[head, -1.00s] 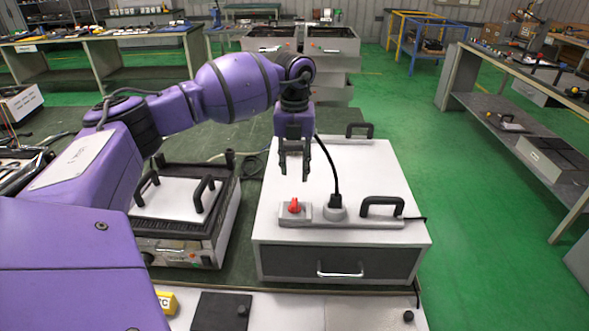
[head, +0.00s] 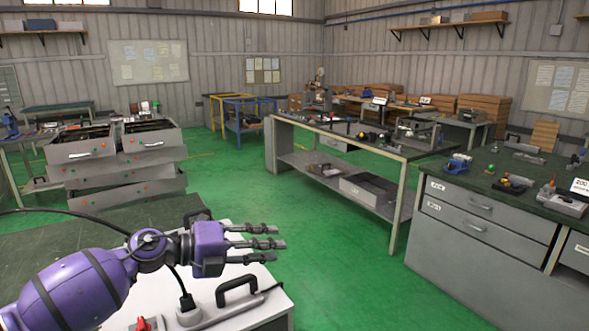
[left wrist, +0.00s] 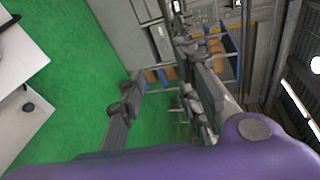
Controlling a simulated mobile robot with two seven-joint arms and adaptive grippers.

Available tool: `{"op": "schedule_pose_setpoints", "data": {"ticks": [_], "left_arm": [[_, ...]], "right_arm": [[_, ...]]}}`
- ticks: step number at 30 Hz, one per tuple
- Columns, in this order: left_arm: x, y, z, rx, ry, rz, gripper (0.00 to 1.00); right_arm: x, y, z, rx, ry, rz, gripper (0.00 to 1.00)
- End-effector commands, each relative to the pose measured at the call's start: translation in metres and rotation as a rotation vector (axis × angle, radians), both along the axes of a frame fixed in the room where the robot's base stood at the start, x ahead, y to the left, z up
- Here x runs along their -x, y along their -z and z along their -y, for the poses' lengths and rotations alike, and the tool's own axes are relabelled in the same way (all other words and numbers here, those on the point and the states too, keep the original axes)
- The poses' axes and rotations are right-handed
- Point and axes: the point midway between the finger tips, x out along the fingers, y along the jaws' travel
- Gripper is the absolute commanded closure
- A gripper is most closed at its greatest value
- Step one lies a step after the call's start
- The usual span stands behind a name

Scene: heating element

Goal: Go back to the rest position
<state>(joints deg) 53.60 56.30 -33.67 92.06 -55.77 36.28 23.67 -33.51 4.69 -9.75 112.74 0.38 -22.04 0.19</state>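My left gripper (head: 278,243) is in the lower left of the head view, on its purple arm, with its fingers pointing right. Its fingers are apart and nothing is between them. It is in the air over the white-topped box (head: 262,310), near the black handle (head: 238,290). In the left wrist view the spread fingers of the left gripper (left wrist: 162,102) face the green floor and the far room. My right gripper is in neither view.
A power strip (head: 215,317) with a black plug (head: 188,303) and a red switch (head: 143,324) lies on the box. Stacked grey drawers (head: 120,165) stand behind. A workbench (head: 355,142) and a drawer cabinet (head: 490,222) stand to the right. The green floor (head: 340,240) between is clear.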

Motion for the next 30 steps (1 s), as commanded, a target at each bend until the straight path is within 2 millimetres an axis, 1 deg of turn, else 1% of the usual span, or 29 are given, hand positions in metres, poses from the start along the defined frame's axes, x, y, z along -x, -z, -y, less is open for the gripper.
{"op": "schedule_pose_setpoints", "data": {"ticks": [1,2,3,5,8,9,11,12,14,15,17,18,20,21,23,24,26,27,30], "left_arm": [[0.008,0.007,0.012,0.157,-0.066,-0.038,0.69],[0.009,0.011,0.014,0.238,-0.114,-0.061,0.69],[0.011,0.017,0.013,0.337,-0.185,-0.098,0.69],[0.015,0.034,0.006,0.464,-0.301,-0.17,0.69],[0.027,0.078,-0.017,0.63,-0.515,-0.319,0.69],[0.036,0.101,-0.028,0.682,-0.601,-0.388,0.69],[0.053,0.137,-0.044,0.747,-0.73,-0.495,0.69],[0.067,0.162,-0.055,0.784,-0.813,-0.569,0.69],[0.093,0.198,-0.069,0.829,-0.928,-0.677,0.69],[0.112,0.221,-0.077,0.855,-0.999,-0.748,0.69],[0.143,0.254,-0.088,0.889,-1.102,-0.852,0.69],[0.166,0.274,-0.093,0.912,-1.165,-0.919,0.69],[0.202,0.302,-0.101,0.946,-1.258,-1.017,0.69],[0.228,0.319,-0.105,0.971,-1.318,-1.081,0.69],[0.267,0.341,-0.111,1.013,-1.403,-1.167,0.69],[0.294,0.352,-0.115,1.042,-1.455,-1.213,0.69],[0.33,0.366,-0.12,1.079,-1.523,-1.263,0.69],[0.351,0.374,-0.123,1.09,-1.567,-1.282,0.69],[0.394,0.39,-0.128,1.096,-1.649,-1.322,0.69]], "right_arm": [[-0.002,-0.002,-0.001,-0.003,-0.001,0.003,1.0],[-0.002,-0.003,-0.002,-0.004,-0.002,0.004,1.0],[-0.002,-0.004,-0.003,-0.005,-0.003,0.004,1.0],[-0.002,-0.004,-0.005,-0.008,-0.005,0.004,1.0],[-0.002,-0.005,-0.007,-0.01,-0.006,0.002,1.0],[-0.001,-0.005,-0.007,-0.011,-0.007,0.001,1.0],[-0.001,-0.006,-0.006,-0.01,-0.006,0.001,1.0],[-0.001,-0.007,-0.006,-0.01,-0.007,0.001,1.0],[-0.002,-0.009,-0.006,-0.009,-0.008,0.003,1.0],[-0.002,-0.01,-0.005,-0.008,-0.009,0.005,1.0],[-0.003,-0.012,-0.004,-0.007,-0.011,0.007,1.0],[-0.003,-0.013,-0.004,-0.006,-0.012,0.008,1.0],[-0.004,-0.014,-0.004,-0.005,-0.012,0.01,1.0],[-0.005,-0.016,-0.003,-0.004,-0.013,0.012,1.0],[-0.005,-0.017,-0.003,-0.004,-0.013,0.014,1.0],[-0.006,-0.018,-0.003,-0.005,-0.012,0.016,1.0],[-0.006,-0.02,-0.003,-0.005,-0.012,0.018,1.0],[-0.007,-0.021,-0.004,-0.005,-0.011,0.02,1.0],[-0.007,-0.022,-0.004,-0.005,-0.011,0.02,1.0]]}}
